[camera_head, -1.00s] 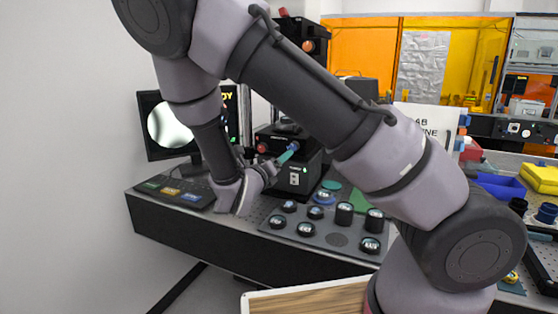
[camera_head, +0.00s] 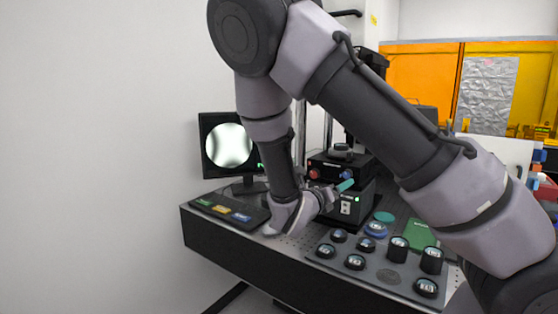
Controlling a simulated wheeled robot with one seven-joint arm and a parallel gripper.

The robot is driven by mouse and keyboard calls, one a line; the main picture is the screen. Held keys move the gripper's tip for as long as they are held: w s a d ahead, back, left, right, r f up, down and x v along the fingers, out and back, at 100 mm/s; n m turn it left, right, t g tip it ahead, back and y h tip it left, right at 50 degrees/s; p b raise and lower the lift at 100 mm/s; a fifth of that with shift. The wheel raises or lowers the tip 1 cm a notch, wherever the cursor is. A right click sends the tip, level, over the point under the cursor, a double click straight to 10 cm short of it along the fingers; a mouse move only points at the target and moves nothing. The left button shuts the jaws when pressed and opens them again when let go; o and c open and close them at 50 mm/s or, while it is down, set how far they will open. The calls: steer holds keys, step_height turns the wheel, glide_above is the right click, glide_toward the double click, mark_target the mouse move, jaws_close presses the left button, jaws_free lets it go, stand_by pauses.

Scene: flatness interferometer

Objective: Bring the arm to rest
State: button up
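My arm crosses the view from the lower right, up over the top and down to the wrist at the bench. My gripper (camera_head: 344,186) has teal fingertips and hangs in front of the black instrument (camera_head: 352,210) with red and blue knobs. The fingertips are small and seen edge-on, so their opening cannot be told, and no object shows between them. Whether they touch the instrument cannot be told.
A dark optical bench (camera_head: 235,247) carries a keypad (camera_head: 231,209) with coloured keys, a monitor (camera_head: 229,146) with a bright round pattern, and a grey tray (camera_head: 322,262) of several black-rimmed round optics. A green pad (camera_head: 420,236) lies beyond the tray. A white wall fills the left.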

steer(key=s+d+r+m+g+y, duration=0.4)
steer(key=s+d+m+g, duration=1)
steer(key=m, duration=0.7)
steer(key=s+a+r+m+t+y, duration=0.2)
steer(key=s+r+m+t+y, duration=0.1)
steer(key=r+m, duration=0.5)
steer(key=s+a+r+m+t+y, duration=0.1)
steer(key=s+r+m+t+y, duration=0.2)
steer(key=r+m, duration=0.5)
steer(key=m+t+y, duration=0.1)
steer(key=y, duration=0.1)
steer(key=shift+s+a+r+m+y, duration=0.25)
steer(key=shift+a+r+m+y, duration=0.05)
steer(key=shift+a+r+y, duration=0.1)
